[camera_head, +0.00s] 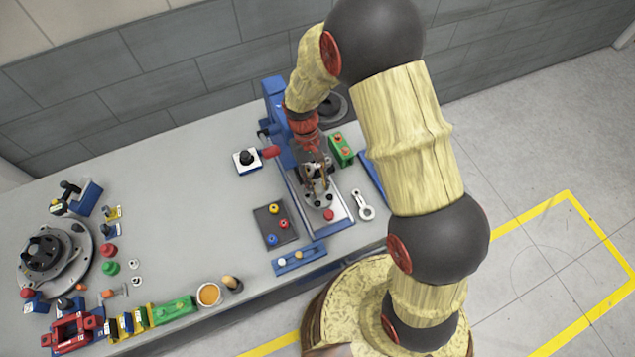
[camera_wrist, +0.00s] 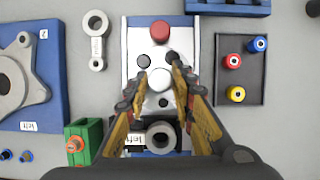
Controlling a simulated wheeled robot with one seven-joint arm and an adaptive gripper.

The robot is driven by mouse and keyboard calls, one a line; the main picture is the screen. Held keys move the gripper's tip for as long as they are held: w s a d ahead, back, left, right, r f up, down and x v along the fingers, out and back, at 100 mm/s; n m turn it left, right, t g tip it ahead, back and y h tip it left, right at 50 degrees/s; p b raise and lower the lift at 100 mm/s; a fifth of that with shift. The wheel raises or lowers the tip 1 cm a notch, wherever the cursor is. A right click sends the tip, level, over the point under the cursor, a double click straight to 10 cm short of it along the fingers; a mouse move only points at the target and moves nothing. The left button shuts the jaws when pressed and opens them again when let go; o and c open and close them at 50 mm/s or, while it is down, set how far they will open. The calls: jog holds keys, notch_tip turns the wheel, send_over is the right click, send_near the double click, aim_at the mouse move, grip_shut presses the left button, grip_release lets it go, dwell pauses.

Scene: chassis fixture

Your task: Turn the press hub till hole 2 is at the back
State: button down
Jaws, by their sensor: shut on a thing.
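The press hub (camera_head: 319,197) sits on the pale plate of the blue press (camera_head: 272,96), below my gripper. In the wrist view the hub (camera_wrist: 160,78) shows a round white middle with dark round spots around it. No hole numbers can be read, so I cannot tell which one is hole 2. My gripper (camera_head: 317,184) points down at the hub, and its fingers (camera_wrist: 159,66) are shut on it from both sides. The fingers hide part of the hub's rim.
A red button (camera_wrist: 160,31) is on the press plate. Beside the press are a dark tray (camera_head: 263,233) with coloured knobs, a silver link (camera_head: 363,206) and a green block (camera_head: 341,149). A round grey fixture (camera_head: 72,270) and small parts fill the bench's left end; the middle-left is clear.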

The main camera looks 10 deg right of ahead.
jog(key=shift+m, duration=0.6)
jog(key=c, duration=1.5)
grip_release()
jog(key=d+v, duration=0.1)
jog(key=v, duration=1.1)
jog(key=shift+a, duration=0.25)
jog(key=shift+w, duration=0.1)
